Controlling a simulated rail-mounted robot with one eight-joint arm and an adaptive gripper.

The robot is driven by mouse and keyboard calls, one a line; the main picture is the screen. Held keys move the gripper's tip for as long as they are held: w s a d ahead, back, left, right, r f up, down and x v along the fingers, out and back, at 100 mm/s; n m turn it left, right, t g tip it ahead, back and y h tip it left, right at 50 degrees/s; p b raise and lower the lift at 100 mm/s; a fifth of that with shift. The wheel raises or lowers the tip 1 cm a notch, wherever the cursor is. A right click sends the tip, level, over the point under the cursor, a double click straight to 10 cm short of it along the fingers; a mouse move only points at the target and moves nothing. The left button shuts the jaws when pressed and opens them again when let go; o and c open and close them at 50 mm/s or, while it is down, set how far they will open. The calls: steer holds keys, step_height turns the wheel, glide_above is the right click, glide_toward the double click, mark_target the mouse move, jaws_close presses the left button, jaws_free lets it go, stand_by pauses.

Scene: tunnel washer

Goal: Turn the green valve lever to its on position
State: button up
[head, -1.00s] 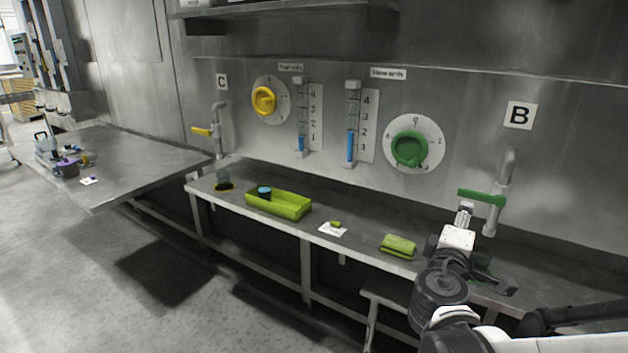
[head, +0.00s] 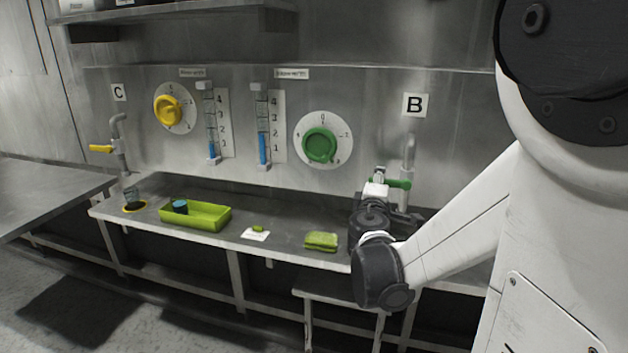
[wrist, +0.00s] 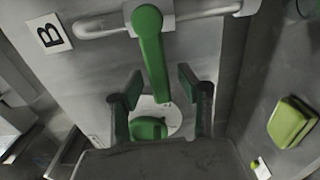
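The green valve lever (head: 396,183) sits on the pipe beneath the B sign and points left, roughly level. In the wrist view the lever (wrist: 152,52) runs from its round pivot end down between my fingers. My gripper (wrist: 158,92) is open, with one finger on each side of the lever's free end and gaps showing on both sides. In the head view my gripper (head: 379,175) is at the lever's left end and covers part of it; the exact contact is hidden there.
A green dial (head: 319,145) is on the wall left of the lever. A yellow lever (head: 101,149) is at far left.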

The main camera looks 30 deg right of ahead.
steer(key=shift+d, duration=0.1)
steer(key=shift+c, duration=0.4)
jaws_close()
steer(key=shift+d+f, duration=0.1)
